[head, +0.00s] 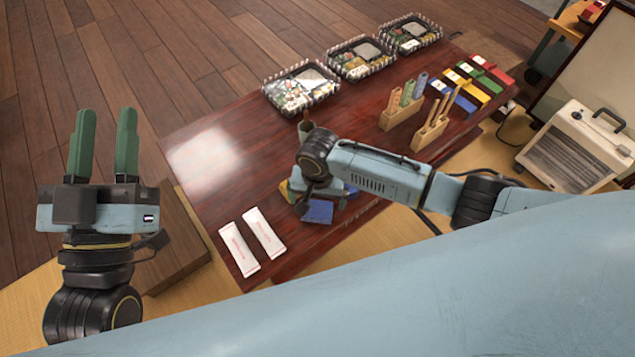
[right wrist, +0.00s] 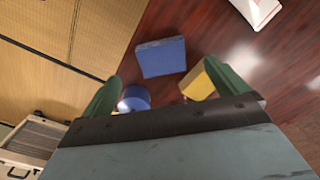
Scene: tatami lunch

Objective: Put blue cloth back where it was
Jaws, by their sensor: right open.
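A flat blue square that looks like the blue cloth (head: 318,212) lies on the dark red table, right of the white packets. It also shows in the right wrist view (right wrist: 161,57), lying flat beyond my fingertips. My right gripper (right wrist: 166,88) is open, with its two green fingers spread above the table; nothing is between them that I can see held. In the head view my right wrist covers most of that hand. My left gripper (head: 104,145) is open and empty, pointing up, off the table's left end.
A yellow block (right wrist: 197,84) and a round blue thing (right wrist: 135,98) sit near my right fingers. Two white packets (head: 251,241) lie on the near left. Wooden racks (head: 402,108), coloured cases (head: 480,82) and lunch trays (head: 300,87) stand farther back.

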